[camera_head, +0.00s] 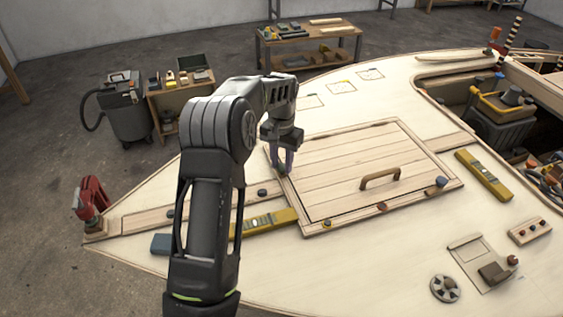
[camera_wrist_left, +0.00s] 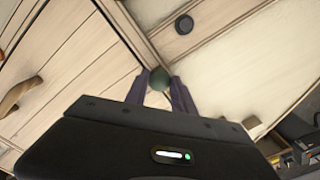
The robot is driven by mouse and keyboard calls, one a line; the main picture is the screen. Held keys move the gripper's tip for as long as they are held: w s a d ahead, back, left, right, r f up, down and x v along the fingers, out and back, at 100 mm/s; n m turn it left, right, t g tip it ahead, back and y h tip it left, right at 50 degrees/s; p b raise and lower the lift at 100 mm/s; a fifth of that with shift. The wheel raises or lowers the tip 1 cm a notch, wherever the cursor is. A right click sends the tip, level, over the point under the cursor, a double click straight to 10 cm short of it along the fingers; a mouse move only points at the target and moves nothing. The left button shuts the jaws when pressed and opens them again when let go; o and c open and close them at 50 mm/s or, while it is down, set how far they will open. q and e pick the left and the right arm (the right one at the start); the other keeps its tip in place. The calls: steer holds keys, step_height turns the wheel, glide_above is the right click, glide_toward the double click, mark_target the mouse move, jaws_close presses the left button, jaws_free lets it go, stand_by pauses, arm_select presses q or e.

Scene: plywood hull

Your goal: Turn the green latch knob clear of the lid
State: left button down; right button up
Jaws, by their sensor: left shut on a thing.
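The green latch knob (camera_wrist_left: 160,79) is at the edge of the hatch frame, between the purple fingertips of my left gripper (camera_wrist_left: 161,84). My left gripper (camera_head: 281,164) reaches down to the left edge of the planked lid (camera_head: 345,160) in the head view and is shut on the knob. The fingers hide most of the knob there. The lid lies flat in its frame and has a curved wooden handle (camera_head: 380,178), which also shows in the wrist view (camera_wrist_left: 18,96). I cannot tell which way the latch points. My right gripper is not in view.
A red clamp (camera_head: 90,200) stands at the bow.

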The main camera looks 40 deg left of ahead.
mark_target(282, 167)
arm_select(q)
steer(key=shift+n, duration=0.6)
steer(key=c, duration=1.1)
jaws_free()
steer(key=shift+o, duration=0.2)
steer(key=shift+r, duration=0.15)
step_height(282, 167, up, 8)
steer(key=shift+f+b, duration=0.25)
steer(key=shift+b, duration=0.1)
